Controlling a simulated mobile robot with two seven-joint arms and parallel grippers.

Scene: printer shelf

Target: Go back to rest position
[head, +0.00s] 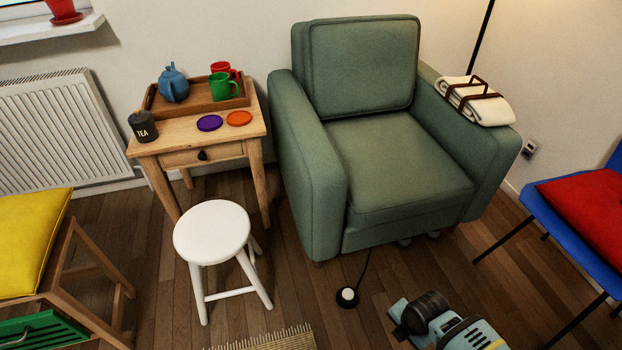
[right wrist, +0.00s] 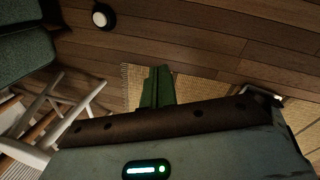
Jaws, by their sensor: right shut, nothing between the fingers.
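My right gripper (head: 400,318) shows at the bottom right of the head view, in front of the green armchair and above the wooden floor. In the right wrist view its dark green fingers (right wrist: 156,86) are together, with nothing held between them. They point over the floor and the woven rug. My left gripper is in neither view.
A white stool (head: 212,232) stands before the wooden side table (head: 195,150). The green armchair (head: 400,160) is behind my right gripper. A round floor switch (head: 347,297) lies nearby, and a woven rug (head: 275,341) is at the bottom. A blue chair (head: 550,215) stands right.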

